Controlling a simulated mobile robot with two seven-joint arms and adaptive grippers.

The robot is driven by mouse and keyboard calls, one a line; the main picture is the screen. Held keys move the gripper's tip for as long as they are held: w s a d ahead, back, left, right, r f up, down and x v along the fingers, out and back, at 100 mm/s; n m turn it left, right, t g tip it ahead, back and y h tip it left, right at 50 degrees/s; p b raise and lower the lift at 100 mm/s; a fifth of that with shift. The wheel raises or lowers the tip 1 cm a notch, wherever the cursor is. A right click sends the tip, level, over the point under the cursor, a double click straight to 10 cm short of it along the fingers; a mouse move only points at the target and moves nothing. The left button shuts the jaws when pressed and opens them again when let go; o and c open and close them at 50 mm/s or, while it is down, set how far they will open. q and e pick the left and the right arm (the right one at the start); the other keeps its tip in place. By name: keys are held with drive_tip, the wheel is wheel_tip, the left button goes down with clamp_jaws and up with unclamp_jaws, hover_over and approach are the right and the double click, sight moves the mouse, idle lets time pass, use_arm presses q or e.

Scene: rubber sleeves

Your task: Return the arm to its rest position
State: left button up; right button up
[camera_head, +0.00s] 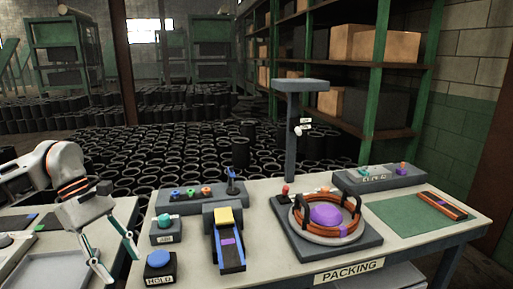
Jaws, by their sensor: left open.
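My left arm comes in from the left edge of the head view. My left gripper (121,266) is open and empty. It points down in front of the left end of the packing table (403,250), near the gap between that table and the one at the left. It looks apart from the blue HOLD button (159,260) to its right. My right arm and gripper are not in view.
On the packing table are a small ramp with a yellow block (224,216), a round fixture with a purple disc (326,216), a tall post (291,135), a green mat (408,216) and a control box (380,178). Black rubber sleeves (150,152) crowd the floor behind.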

use_arm(q)
drive_tip(key=s+d+f+n+t+h, duration=0.1)
drive_tip(key=d+n+t+h, duration=0.1)
drive_tip(key=d+n+h, duration=0.6)
drive_tip(key=s+d+f+n+t+h, duration=0.2)
drive_tip(key=d+n, duration=0.2)
drive_tip(key=d, duration=0.8)
drive_tip(key=s+d+f+n+t+h, duration=0.1)
drive_tip(key=d+n+t+h, duration=0.1)
drive_tip(key=d+n+h, duration=0.6)
drive_tip(key=a+f+n+t+y, duration=0.4)
drive_tip(key=f+n+t+y, duration=0.3)
drive_tip(key=n, duration=0.5)
drive_tip(key=a+f+n+t+y, duration=0.5)
drive_tip(key=f+n+y, duration=0.35)
drive_tip(key=n, duration=0.35)
drive_tip(key=s+a+f+n+g+y, duration=0.2)
drive_tip(key=s+a+f+n, duration=0.2)
drive_tip(key=s+f, duration=0.3)
drive_tip(key=s+a+f+n+g+y, duration=0.3)
drive_tip(key=s+f+n, duration=0.3)
drive_tip(key=f, duration=0.4)
drive_tip(key=shift+s+a+f+n, duration=0.3)
drive_tip(key=shift+s+a+n, duration=0.1)
drive_tip(key=shift+s+a, duration=0.25)
